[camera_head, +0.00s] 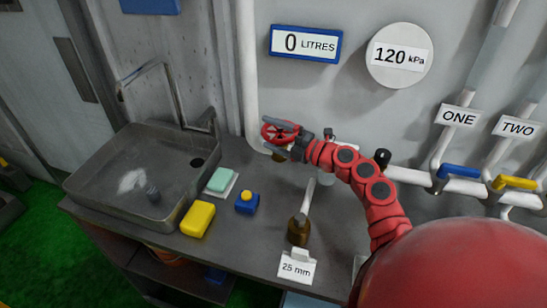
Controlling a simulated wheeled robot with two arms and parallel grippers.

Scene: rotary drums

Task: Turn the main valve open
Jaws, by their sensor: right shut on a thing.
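The main valve is a red handwheel (271,141) on the white upright pipe at the back of the counter, right of the sink. My red right arm reaches in from the lower right. Its dark gripper (287,134) is at the wheel and shut on it, with the fingers covering part of the rim. The wheel's hub and right side are partly hidden. My left gripper is not in view.
A grey sink (100,165) with a tap stands at left. A yellow sponge (198,219), a green soap bar (220,180) and a blue bottle (247,203) lie on the counter. A brass fitting (299,230) stands behind a "25 mm" label. Blue (459,172) and yellow (515,182) valve handles are at right. Wall displays read 0 LITRES (305,44) and 120 kPa (400,57).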

